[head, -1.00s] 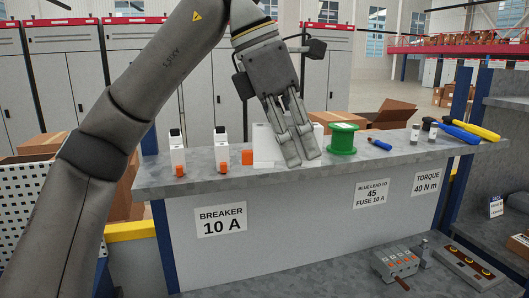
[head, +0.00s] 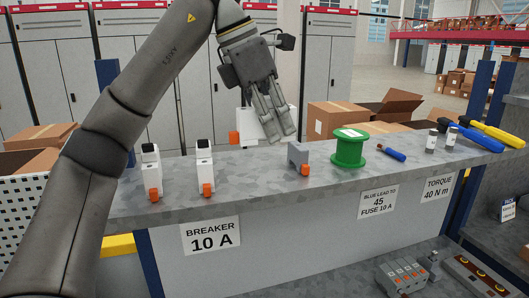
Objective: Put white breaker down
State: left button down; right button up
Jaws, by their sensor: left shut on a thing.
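My left gripper (head: 280,138) hangs over the back of the grey shelf, fingers pointing down. It is shut on a white breaker (head: 246,126) with an orange part at its left side. The fingers hide much of this breaker. Its lower edge shows near the shelf's back edge; I cannot tell whether it touches. Two other white breakers, one at far left (head: 150,163) and one beside it (head: 204,160), stand upright on the shelf (head: 260,175), each with an orange part in front. My right gripper is not in view.
A grey block with an orange part (head: 298,153), a green spool (head: 349,150), a blue-handled tool (head: 392,153) and more hand tools (head: 477,137) stand or lie to the right. Shelf surface is clear between the second breaker and the grey block. Cardboard boxes (head: 340,116) stand behind.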

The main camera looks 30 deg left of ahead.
aim_at(272, 173)
pick_arm(q)
jog(key=w+a+f, duration=0.1)
jog(key=w+a+f+p, duration=0.1)
jog(key=f, duration=0.1)
jog(key=shift+w+a+f, duration=0.2)
jog(key=shift+w+a, duration=0.2)
jog(key=shift+w+a+f, duration=0.3)
jog(key=shift+f, duration=0.25)
jog(key=shift+w+a+f, duration=0.3)
jog(key=shift+f, duration=0.25)
jog(key=shift+w+a+f+p, duration=0.1)
jog(key=shift+a+f+p, duration=0.15)
jog(key=shift+p, duration=0.2)
notch_tip(272, 173, down, 3)
jog(key=shift+r, duration=0.2)
jog(key=shift+w+f, duration=0.1)
jog(key=shift+f, duration=0.35)
jog(key=shift+d, duration=0.1)
jog(key=c, duration=1.6)
grip_release()
jog(key=shift+f, duration=0.15)
jog(key=shift+c, duration=0.2)
jog(key=o, duration=0.5)
jog(key=shift+c, duration=0.2)
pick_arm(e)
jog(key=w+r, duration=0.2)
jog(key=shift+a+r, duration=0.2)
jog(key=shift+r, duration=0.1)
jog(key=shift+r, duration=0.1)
